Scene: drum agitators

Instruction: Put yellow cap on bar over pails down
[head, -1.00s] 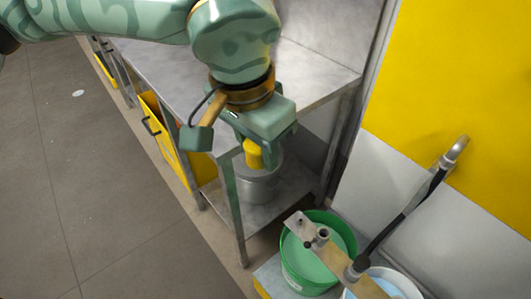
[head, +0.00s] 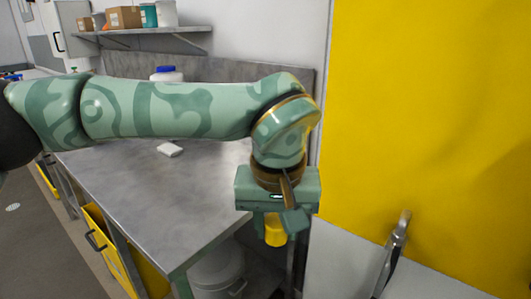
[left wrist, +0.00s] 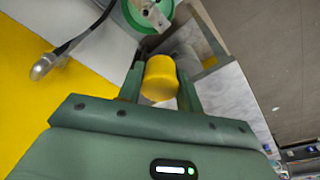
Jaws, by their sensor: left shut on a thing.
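The yellow cap (head: 275,232) hangs below my left gripper (head: 274,220), at the right end of the steel table in the head view. In the left wrist view the cap (left wrist: 160,80) sits between the two green fingers, which are shut on it. The metal bar (left wrist: 150,12) shows at the top of the left wrist view, across a green pail (left wrist: 184,6), apart from the cap. The bar and pails are outside the head view now. My right gripper is not in view.
The steel table (head: 180,205) holds a small white item (head: 170,149) and a blue-lidded jar (head: 167,74). A grey bucket (head: 217,268) stands underneath.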

